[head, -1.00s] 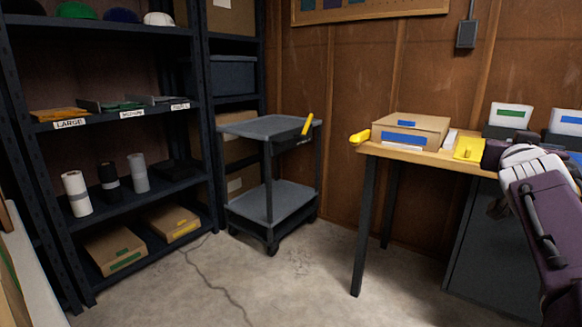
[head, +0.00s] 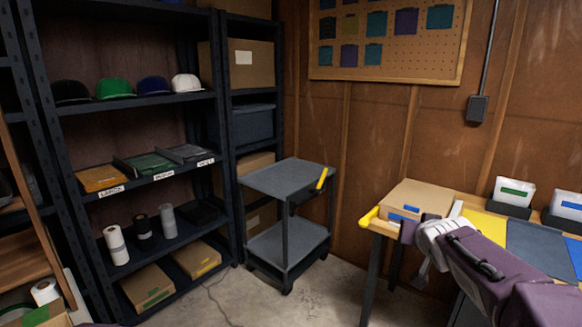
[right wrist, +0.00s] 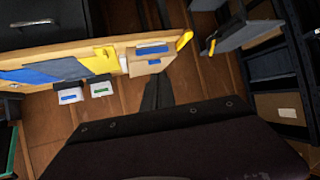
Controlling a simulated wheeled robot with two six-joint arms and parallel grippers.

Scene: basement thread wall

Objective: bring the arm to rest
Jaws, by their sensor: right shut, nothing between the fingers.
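My right arm comes in from the right in the head view, with a purple forearm and a white wrist joint. My left gripper is in neither current view.
Some concrete floor between cart and bench is clear.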

